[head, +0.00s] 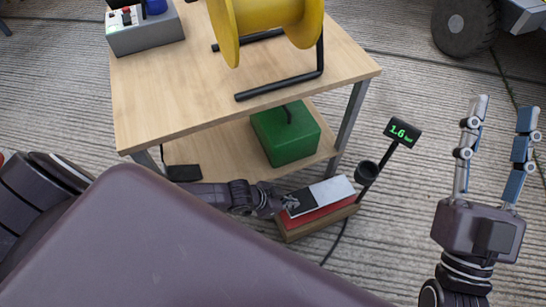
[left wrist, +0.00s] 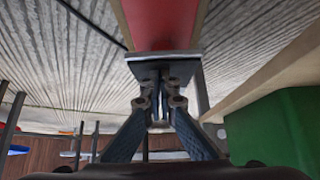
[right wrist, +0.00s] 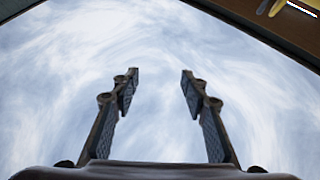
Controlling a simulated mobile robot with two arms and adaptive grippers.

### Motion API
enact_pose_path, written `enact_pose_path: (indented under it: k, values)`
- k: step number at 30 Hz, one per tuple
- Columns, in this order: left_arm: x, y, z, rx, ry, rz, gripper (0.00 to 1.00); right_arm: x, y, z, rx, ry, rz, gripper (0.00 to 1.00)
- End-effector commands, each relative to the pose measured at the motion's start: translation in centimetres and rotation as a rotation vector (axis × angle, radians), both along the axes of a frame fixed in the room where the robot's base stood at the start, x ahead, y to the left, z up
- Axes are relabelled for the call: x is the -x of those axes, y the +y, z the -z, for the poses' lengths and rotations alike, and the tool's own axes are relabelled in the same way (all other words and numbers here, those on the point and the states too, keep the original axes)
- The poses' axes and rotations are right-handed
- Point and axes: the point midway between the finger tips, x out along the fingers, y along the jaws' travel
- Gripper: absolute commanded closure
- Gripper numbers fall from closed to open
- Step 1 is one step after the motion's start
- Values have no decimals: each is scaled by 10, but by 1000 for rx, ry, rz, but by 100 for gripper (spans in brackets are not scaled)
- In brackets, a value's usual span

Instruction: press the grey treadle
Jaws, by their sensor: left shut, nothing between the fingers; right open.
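The grey treadle (head: 333,191) is a light grey plate with a dark pad at its left end, over a red body on a wooden base, on the ground beside the workbench. My left gripper (head: 288,204) is at the dark pad end, its fingers shut and empty. In the left wrist view the shut fingertips (left wrist: 162,88) overlap the dark pad (left wrist: 143,73), below the red body (left wrist: 163,25). I cannot tell whether they touch or how far the plate is tilted. My right gripper (head: 497,120) is open and empty at the right, pointing up.
A small display (head: 402,132) reading 1.6 stands on a post behind the treadle. The workbench (head: 165,90) carries a yellow reel (head: 270,18) and a control box (head: 145,35). A green block (head: 285,140) sits on its lower shelf.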

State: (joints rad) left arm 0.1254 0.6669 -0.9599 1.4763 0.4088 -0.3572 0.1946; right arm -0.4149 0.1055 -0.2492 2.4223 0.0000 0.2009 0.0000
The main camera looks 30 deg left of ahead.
Motion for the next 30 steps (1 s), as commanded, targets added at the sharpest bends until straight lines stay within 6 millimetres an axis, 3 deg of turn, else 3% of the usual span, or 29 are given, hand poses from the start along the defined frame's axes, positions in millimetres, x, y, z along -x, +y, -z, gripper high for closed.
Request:
enact_pose_path:
  k: [6, 15, 23, 30]
  values:
    - [1, 3, -9, -7, 2, -2, 100, -24, 1, 39, 60, 213, 12, 59]
    - [10, 11, -26, -5, 1, -3, 100, -38, -3, 103, 140, 506, 28, 59]
    - [22, 20, -43, -4, -2, -2, 100, -33, -13, 161, 205, 762, 44, 59]
    - [33, 28, -61, -1, -6, -1, 100, -12, -24, 212, 261, 999, 57, 59]
